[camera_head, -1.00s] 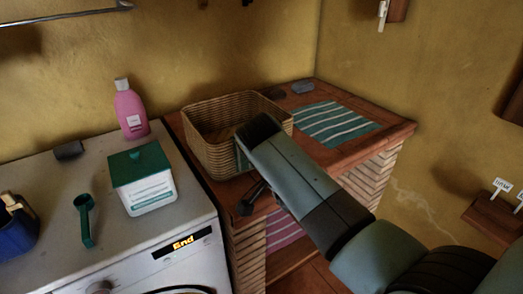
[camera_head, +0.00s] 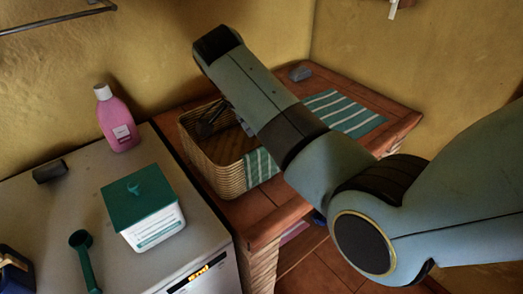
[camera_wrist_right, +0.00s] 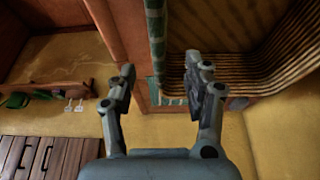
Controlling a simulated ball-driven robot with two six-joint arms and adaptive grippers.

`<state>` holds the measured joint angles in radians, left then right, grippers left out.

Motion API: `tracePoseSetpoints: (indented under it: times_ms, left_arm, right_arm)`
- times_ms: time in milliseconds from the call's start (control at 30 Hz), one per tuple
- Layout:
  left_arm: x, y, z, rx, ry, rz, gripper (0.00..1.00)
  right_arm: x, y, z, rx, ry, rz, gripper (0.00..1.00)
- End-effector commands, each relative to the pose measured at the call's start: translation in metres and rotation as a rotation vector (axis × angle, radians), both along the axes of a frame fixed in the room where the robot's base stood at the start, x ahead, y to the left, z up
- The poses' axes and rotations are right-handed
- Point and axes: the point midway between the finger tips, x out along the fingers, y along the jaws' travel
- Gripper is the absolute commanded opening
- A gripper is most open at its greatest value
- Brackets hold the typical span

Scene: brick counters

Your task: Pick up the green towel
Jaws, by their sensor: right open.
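A green towel with white stripes hangs over the near right rim of the wicker basket (camera_head: 222,172). In the head view the towel (camera_head: 262,166) shows beside my right arm, which covers part of it. A second green striped towel (camera_head: 345,113) lies flat on the brick counter. My right gripper (camera_head: 212,120) is over the basket's opening, partly hidden by my arm. In the wrist view the right gripper (camera_wrist_right: 161,72) is open, with the towel-covered rim (camera_wrist_right: 155,32) in line between its fingers. I see nothing held. My left gripper is not in view.
The brick counter (camera_head: 285,212) carries the basket and a small grey object (camera_head: 300,73). On the washing machine (camera_head: 130,262) to the left are a pink bottle (camera_head: 118,120), a green-lidded box (camera_head: 143,208), a green scoop (camera_head: 84,258) and a dark object (camera_head: 49,171).

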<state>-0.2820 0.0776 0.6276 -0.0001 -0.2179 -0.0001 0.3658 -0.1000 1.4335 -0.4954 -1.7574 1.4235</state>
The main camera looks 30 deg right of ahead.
Motion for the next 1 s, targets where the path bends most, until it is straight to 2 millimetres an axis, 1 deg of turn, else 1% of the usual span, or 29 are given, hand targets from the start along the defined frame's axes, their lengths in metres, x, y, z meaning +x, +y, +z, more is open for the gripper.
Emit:
tracePoseSetpoints:
  times_ms: [33,100,200,300,367,433,600,667,833,1000]
  left_arm:
    - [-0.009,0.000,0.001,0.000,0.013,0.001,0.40]
    - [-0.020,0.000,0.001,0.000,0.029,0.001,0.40]
    - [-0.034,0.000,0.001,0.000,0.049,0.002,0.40]
    - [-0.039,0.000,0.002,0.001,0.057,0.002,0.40]
    - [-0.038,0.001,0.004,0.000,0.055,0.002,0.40]
    - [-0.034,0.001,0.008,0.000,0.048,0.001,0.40]
    - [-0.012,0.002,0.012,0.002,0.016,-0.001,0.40]
    - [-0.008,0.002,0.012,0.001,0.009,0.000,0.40]
    - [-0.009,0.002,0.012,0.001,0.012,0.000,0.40]
    - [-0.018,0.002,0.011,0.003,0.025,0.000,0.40]
  right_arm:
    - [-0.001,-0.005,-0.008,-0.001,0.004,0.000,0.51]
    - [0.000,-0.009,-0.018,-0.002,0.003,0.001,0.51]
    - [0.001,-0.013,-0.028,0.000,0.001,0.001,0.51]
    - [0.001,-0.015,-0.035,0.000,0.001,0.001,0.51]
    - [0.001,-0.018,-0.040,-0.001,0.003,0.000,0.51]
    - [0.002,-0.022,-0.050,-0.001,0.004,0.000,0.51]
    - [0.003,-0.031,-0.074,0.000,0.002,0.000,0.51]
    - [0.004,-0.032,-0.078,0.000,0.000,0.001,0.51]
    - [0.004,-0.033,-0.081,0.001,-0.001,0.000,0.51]
    - [0.004,-0.033,-0.081,0.001,-0.001,0.000,0.51]
